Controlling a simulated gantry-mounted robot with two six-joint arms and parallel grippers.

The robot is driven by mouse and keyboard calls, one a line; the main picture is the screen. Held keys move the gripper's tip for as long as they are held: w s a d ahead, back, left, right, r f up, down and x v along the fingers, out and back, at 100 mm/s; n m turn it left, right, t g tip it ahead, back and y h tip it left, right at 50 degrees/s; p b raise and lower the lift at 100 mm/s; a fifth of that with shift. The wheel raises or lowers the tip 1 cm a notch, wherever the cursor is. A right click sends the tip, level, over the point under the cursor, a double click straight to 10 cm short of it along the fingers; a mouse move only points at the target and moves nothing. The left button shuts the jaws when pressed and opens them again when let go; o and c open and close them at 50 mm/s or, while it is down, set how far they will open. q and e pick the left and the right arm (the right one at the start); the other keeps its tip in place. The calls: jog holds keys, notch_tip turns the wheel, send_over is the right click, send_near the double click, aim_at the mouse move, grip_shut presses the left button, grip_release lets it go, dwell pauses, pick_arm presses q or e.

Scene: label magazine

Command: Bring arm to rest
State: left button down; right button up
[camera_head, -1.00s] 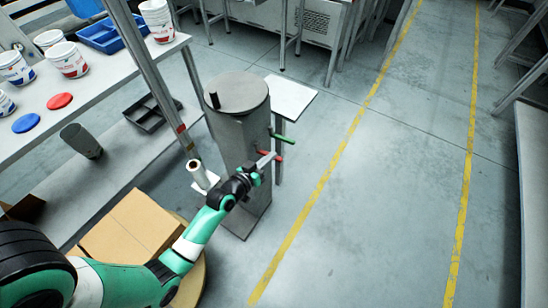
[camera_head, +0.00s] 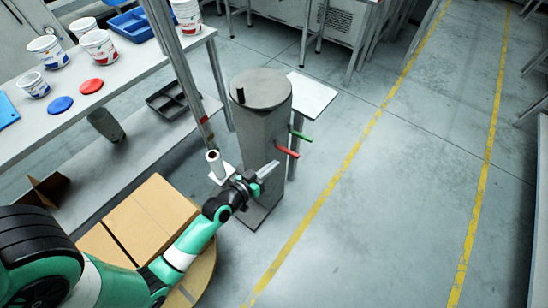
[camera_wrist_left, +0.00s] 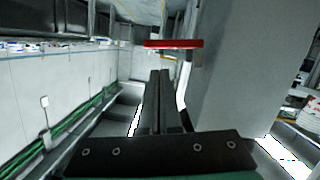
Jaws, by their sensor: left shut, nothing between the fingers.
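My left arm comes in from the lower left of the head view. Its gripper (camera_head: 271,166) is shut and empty, in front of the grey metal column (camera_head: 262,120) with the round lid. The red handle (camera_head: 287,152) on the column's side lies just beyond the fingertips, apart from them in the head view. In the left wrist view the closed fingers (camera_wrist_left: 160,76) point forward, with the red handle (camera_wrist_left: 173,44) above their tips. My right arm and gripper are not in view.
A green handle (camera_head: 301,135) sits above the red one. A paper roll (camera_head: 214,163) stands beside the column. The workbench (camera_head: 130,66) with tubs and lids is at left; a cardboard box (camera_head: 150,215) is below the arm. The floor at right is clear.

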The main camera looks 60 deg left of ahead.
pick_arm(q)
jog(key=shift+s+d+r, duration=0.2)
jog(key=shift+s+d, duration=0.05)
jog(key=shift+s, duration=0.35)
